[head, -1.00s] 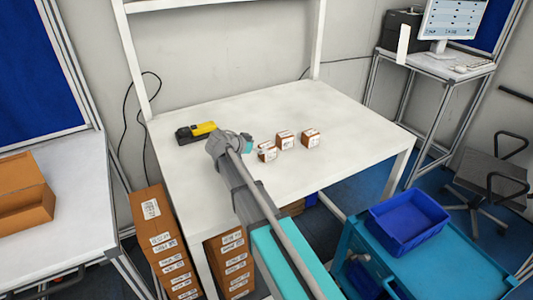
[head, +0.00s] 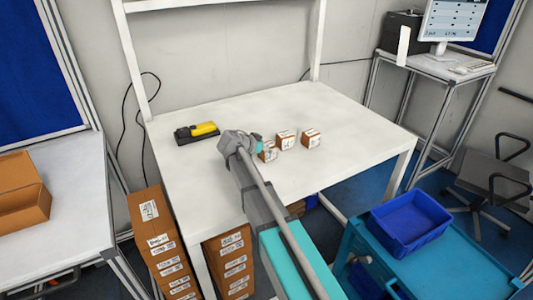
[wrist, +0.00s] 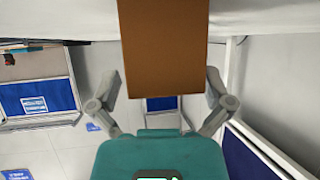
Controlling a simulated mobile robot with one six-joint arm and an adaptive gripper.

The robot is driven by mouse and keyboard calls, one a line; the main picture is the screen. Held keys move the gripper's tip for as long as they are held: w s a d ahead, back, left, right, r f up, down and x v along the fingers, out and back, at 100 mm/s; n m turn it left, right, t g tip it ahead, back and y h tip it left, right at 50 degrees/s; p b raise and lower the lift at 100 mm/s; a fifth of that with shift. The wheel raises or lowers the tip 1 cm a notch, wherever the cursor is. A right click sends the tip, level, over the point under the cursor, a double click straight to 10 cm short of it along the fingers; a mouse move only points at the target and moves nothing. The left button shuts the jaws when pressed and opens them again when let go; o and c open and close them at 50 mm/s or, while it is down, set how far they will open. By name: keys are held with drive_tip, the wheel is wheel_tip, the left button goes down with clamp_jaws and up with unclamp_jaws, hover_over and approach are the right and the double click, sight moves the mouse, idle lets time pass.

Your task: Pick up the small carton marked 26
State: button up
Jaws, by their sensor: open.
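Three small brown cartons with white labels stand close together on the white table (head: 220,188): a left carton (head: 269,154) partly hidden by my arm, a middle carton (head: 285,141) and a right carton (head: 311,140). Their numbers are too small to read, so I cannot tell which is 26. My gripper (head: 258,142) is beside the left carton in the head view, its fingers mostly hidden. In the wrist view my gripper (wrist: 162,76) is open, with a plain brown carton face (wrist: 164,42) between its two spread fingers. I cannot tell whether they touch it.
A yellow and black device (head: 197,132) lies at the table's back left. A blue bin (head: 408,222) sits on a teal cart (head: 440,265) at the lower right. Larger brown boxes (head: 160,240) are stacked by the table's left leg. The table's right part is clear.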

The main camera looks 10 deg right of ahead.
sight(267, 145)
drive_tip(key=c, duration=1.2)
drive_tip(key=shift+r, duration=0.2)
wheel_tip(267, 145, up, 3)
drive_tip(key=p, duration=0.3)
drive_tip(key=s+r+p, duration=0.9)
drive_tip(key=s+p, duration=0.1)
drive_tip(key=s, duration=0.4)
drive_tip(key=shift+d+r, duration=0.35)
